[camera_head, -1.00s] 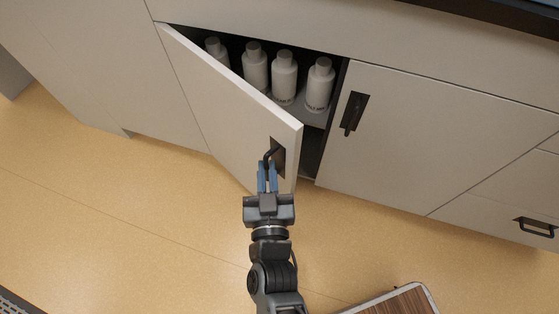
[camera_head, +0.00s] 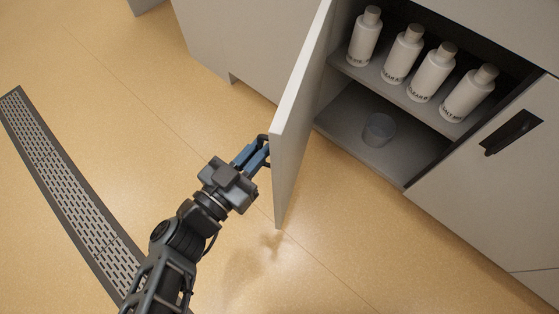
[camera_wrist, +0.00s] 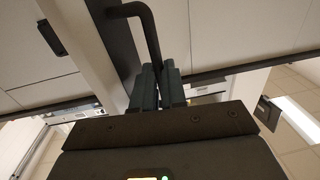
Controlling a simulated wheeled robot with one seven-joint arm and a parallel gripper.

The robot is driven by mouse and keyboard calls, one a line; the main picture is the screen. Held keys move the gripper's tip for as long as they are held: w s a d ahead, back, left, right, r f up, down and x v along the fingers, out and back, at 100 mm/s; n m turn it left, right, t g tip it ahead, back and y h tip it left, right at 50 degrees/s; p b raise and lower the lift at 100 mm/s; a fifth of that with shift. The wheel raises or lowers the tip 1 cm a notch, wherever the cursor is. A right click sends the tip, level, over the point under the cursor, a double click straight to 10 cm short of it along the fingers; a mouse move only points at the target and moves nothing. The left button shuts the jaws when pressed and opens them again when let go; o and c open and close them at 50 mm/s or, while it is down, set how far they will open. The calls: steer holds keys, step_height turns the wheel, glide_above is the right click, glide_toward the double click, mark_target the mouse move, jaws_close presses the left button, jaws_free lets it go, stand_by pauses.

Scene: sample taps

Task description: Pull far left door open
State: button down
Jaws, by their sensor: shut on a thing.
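The far left door (camera_head: 303,105) is a pale grey cabinet door. It stands wide open, swung out from the cabinet, and I see it nearly edge-on in the head view. Its dark handle (camera_head: 262,137) is on the outer face. My gripper (camera_head: 262,148) is shut on the handle, with blue fingers against it. In the wrist view the bent black handle bar (camera_wrist: 150,35) runs down between the fingers of my gripper (camera_wrist: 160,72). The exact contact is partly hidden by the fingers.
The neighbouring door (camera_head: 500,170) is closed, with a dark handle (camera_head: 511,132). A floor grate (camera_head: 68,190) lies at left. The tan floor around the door is clear.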

steer(key=shift+w+a+b, duration=0.3)
steer(key=shift+w+a, duration=0.1)
steer(key=shift+a, duration=0.4)
steer(key=shift+w+a+b, duration=0.3)
steer(key=shift+w+a, duration=0.1)
steer(key=shift+a, duration=0.4)
steer(key=shift+w+a+b, duration=0.3)
steer(key=shift+w+a, duration=0.1)
steer(key=shift+a, duration=0.4)
steer(key=c, duration=1.2)
jaws_free()
steer(key=shift+s+a, duration=0.1)
steer(key=shift+p+v, duration=0.45)
steer(key=shift+v, duration=3.45)
steer(key=shift+f, duration=0.1)
